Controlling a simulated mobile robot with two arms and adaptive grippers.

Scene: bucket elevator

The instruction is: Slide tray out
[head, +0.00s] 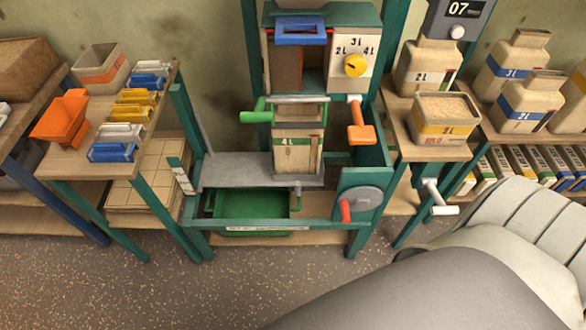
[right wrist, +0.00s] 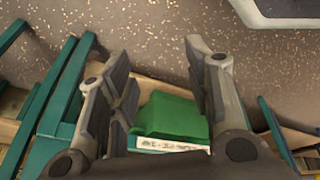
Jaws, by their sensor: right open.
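The green tray (head: 250,206) sits low inside the teal machine frame, under the grey shelf, with a pale label strip along its front. In the right wrist view the green tray (right wrist: 172,113) shows between and beyond my fingers, its label strip near the bottom. My right gripper (right wrist: 158,60) is open, with its two fingers apart on either side of the tray in that picture. I cannot tell whether a finger touches it. The right gripper is not visible in the head view. My left gripper is in neither view.
The teal machine frame (head: 196,230) surrounds the tray. A grey disc with a red handle (head: 346,211) is at the right. A bucket (head: 298,150) stands above on the grey shelf. Side tables hold blocks and jars. The speckled floor (head: 190,290) in front is clear.

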